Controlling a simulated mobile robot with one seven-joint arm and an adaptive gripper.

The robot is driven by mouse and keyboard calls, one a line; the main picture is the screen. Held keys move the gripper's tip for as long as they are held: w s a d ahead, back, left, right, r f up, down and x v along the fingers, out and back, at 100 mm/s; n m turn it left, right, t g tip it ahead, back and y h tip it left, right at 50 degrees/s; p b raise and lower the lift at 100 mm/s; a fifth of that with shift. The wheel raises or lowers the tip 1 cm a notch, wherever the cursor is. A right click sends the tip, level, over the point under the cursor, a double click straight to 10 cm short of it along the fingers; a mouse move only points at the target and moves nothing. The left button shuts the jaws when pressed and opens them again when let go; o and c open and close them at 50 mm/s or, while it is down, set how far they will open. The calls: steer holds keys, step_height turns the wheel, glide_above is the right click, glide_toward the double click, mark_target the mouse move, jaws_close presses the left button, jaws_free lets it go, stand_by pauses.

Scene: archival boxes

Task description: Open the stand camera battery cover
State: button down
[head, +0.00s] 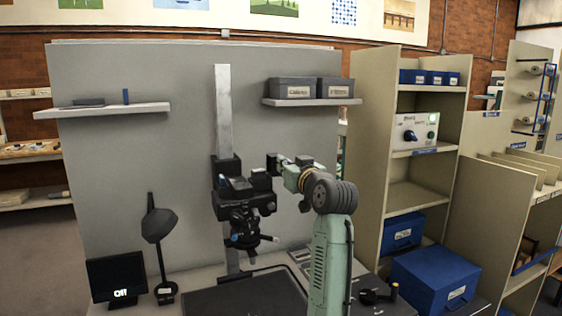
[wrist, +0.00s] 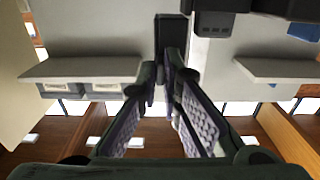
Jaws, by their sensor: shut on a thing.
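The stand camera (head: 245,200) is a black body on a vertical grey column, lens pointing down, in the head view. My gripper (head: 274,164) is at its upper right side. In the wrist view my gripper (wrist: 170,72) has its fingertips closed together on a narrow dark piece (wrist: 171,36), which looks like the battery cover. Dark camera parts (wrist: 220,18) show at the top edge there. The fingers hide where the piece meets them, and I cannot tell how far the cover stands from the camera body.
A wall shelf (head: 312,101) with two grey boxes (head: 292,88) is above right of my gripper. Another shelf (head: 103,110) is at left. A lamp (head: 158,228) and a small screen (head: 117,278) stand on the desk. A shelving unit (head: 375,130) stands at right.

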steer(key=shift+w+d+f+m+p, duration=0.1)
steer(key=shift+d+f+m+p, duration=0.15)
steer(key=shift+m, duration=0.45)
steer(key=shift+w+d+f+m+p, duration=0.15)
steer(key=shift+d+m, duration=0.15)
steer(key=shift+m, duration=0.4)
steer(key=c, duration=2)
jaws_free()
steer(key=shift+s, duration=0.1)
steer(key=shift+c, duration=0.2)
steer(key=v, duration=1.2)
